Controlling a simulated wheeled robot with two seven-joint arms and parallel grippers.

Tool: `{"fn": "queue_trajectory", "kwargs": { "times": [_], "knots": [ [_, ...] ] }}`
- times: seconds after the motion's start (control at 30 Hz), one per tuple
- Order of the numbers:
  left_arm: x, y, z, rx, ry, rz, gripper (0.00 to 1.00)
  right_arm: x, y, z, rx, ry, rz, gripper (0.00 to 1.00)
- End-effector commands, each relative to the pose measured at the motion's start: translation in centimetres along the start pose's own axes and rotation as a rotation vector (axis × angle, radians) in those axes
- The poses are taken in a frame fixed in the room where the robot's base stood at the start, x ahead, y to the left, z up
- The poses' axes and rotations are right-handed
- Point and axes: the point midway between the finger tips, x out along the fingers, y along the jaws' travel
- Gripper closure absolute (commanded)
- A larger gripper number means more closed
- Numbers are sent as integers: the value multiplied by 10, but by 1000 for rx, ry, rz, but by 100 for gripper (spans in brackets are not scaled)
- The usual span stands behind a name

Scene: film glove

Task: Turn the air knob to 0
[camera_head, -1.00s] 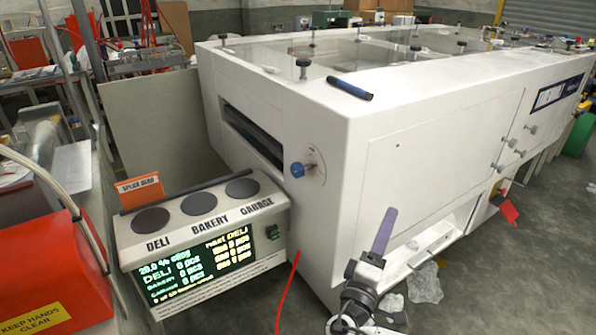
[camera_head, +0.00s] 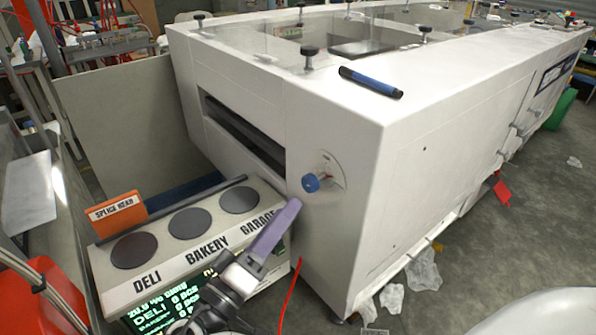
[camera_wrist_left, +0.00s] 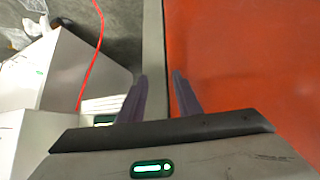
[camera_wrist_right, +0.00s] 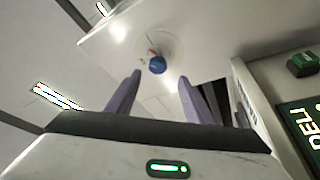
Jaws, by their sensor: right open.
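The blue air knob (camera_head: 311,183) sits on a round dial on the end face of the white machine (camera_head: 345,235). A red mark shows beside it. My right gripper (camera_head: 285,222) is below and left of the knob in the head view, apart from it. In the right wrist view the knob (camera_wrist_right: 157,65) lies ahead, between and beyond the two open purple fingers of the right gripper (camera_wrist_right: 158,85). My left gripper (camera_wrist_left: 159,78) is open and empty in the left wrist view, over a grey edge beside a red surface. It is not seen in the head view.
A control box (camera_head: 190,225) labelled DELI, BAKERY, GARAGE stands left of the knob, with a lit screen. An orange SPLICE HEAD sign (camera_head: 117,212) stands on it. A red hose (camera_head: 290,295) hangs below. A blue marker-like object (camera_head: 370,81) lies on the machine top.

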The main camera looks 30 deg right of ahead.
Motion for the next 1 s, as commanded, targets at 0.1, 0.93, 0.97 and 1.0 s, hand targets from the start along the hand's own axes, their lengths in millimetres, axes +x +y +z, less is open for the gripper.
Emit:
{"fn": "queue_trajectory", "kwargs": {
  "times": [0.1, 0.93, 0.97, 1.0],
  "knots": [
    [-8, 2, 5, -3, -20, 1, 69, 20, 3, -1, 0, -1, 5, 52],
    [-21, 3, -13, -2, -14, 1, 69, 97, 0, 0, -2, 0, 1, 52],
    [-21, 3, -13, -2, -14, 1, 69, 97, 0, 0, -2, 0, 1, 57],
    [-21, 3, -13, -2, -14, 1, 69, 97, 0, 0, -2, 0, 1, 64]
  ]
}}
